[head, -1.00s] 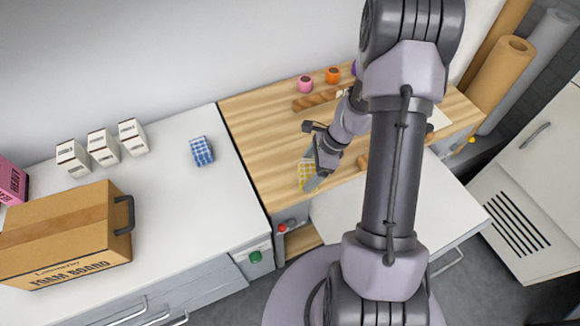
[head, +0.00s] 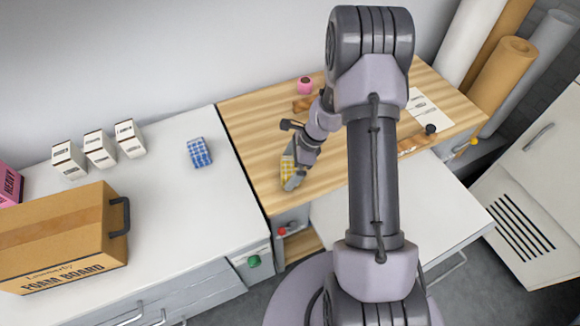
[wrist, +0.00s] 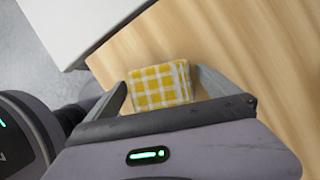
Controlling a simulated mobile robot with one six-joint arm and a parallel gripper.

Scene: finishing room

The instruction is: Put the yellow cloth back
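The yellow checked cloth (head: 287,168) is at my gripper, over the left part of the wooden worktop (head: 250,130). In the wrist view the folded cloth (wrist: 158,86) lies between the two fingers, close to both. My gripper (head: 292,174) points down toward the worktop and is shut on the cloth. In the wrist view, my gripper (wrist: 161,84) has the wood behind it. I cannot tell how high the cloth is above the wood.
A blue checked cloth (head: 200,152) lies on the white counter (head: 185,205) to the left, near small white boxes (head: 100,149) and a foam board carton (head: 65,240). The counter's middle is clear. Rolls (head: 500,75) stand at right.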

